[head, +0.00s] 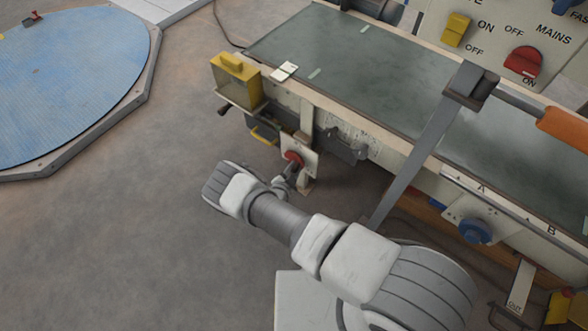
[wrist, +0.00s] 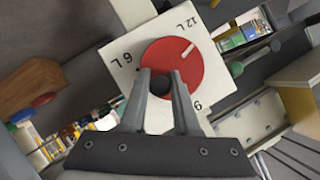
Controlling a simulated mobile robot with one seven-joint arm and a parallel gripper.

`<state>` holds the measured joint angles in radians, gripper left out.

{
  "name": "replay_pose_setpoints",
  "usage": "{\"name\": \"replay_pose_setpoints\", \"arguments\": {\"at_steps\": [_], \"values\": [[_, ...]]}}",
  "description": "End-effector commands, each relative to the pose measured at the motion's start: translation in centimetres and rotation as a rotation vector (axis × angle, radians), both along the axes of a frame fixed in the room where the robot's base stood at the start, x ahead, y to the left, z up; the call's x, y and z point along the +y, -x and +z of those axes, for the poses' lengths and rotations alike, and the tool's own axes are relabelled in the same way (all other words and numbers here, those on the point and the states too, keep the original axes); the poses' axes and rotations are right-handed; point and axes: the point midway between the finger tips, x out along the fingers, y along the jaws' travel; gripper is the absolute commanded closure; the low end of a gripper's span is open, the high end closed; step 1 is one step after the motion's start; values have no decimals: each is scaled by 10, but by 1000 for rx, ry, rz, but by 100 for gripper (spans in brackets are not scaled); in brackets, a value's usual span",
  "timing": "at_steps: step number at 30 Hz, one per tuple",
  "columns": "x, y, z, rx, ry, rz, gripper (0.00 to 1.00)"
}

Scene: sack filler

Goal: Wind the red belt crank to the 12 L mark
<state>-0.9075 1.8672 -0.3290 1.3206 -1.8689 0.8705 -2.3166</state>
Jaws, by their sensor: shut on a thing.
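The red belt crank (head: 293,157) is on a white plate on the near side of the conveyor, below the yellow box. In the wrist view it is a red disc (wrist: 200,70) on a white dial plate (wrist: 128,47) marked 6 L, 12 L and 9. The disc's white line points to the upper right, near the 12 L lettering (wrist: 187,25); exact alignment is unclear. My gripper (wrist: 162,82) is shut on the crank's dark knob (wrist: 160,86), a finger on each side. In the head view my gripper (head: 287,181) is partly hidden by my wrist.
The conveyor belt (head: 350,60) runs above the crank. A yellow box (head: 234,78) sits beside its left end. A blue knob (head: 475,230) is on the frame at right. A blue round platform (head: 70,80) stands at left, with open floor between.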

Motion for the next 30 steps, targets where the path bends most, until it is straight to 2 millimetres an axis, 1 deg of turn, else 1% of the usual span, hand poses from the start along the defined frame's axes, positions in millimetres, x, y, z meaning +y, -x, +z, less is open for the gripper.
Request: {"name": "replay_pose_setpoints", "arguments": {"at_steps": [1, 14, 22, 23, 27, 30], "values": [[-7, -4, 3, -11, 7, -9, 100], [-8, -4, 4, -7, 11, -10, 100], [-6, -5, 8, 85, 131, -12, 100], [-7, -5, 7, 83, 130, -11, 65], [-6, -5, 8, 80, 127, -10, 40], [-5, -6, 8, 79, 125, -8, 25]]}}
